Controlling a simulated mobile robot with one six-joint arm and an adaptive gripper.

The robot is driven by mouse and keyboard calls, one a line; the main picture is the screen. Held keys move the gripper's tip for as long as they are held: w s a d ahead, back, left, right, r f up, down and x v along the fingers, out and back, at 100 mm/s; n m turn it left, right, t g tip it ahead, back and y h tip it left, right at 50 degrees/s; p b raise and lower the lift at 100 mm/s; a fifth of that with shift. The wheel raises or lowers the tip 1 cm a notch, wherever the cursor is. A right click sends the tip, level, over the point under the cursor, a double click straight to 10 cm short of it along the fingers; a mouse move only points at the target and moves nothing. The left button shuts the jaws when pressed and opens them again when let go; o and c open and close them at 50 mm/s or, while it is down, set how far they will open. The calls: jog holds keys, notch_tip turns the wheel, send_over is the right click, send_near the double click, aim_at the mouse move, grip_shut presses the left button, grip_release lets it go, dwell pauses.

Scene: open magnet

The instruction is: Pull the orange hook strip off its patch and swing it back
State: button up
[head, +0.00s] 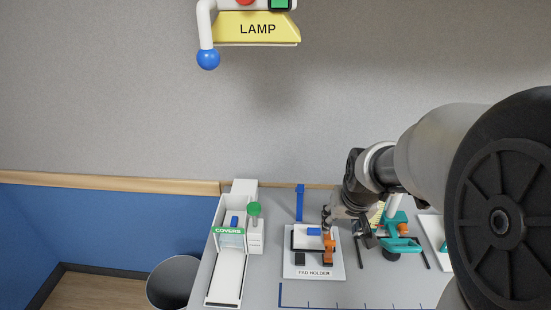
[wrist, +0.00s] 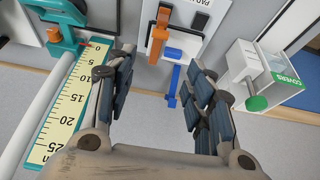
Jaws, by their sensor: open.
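The orange hook strip (head: 328,249) stands at the right side of the white pad holder (head: 300,272). The strip also shows in the wrist view (wrist: 158,36), near the top centre. My gripper (head: 343,222) is just behind and above the strip in the head view. In the wrist view my gripper (wrist: 150,78) is open and empty, with the strip beyond and between its fingertips, apart from them. A blue piece (head: 313,231) lies beside the strip's upper end. I cannot make out the patch under the strip.
A blue upright bar (head: 300,202) stands behind the holder. The white covers dispenser (head: 228,231) with a green knob is to the left. A teal clamp (head: 400,244) and a yellow ruler (wrist: 65,105) are on the other side. The yellow lamp box (head: 257,29) hangs above.

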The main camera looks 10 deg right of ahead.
aim_at(330, 241)
jog(key=b+x, duration=0.4)
jog(key=x, duration=1.2)
jog(key=shift+f, duration=0.3)
grip_shut()
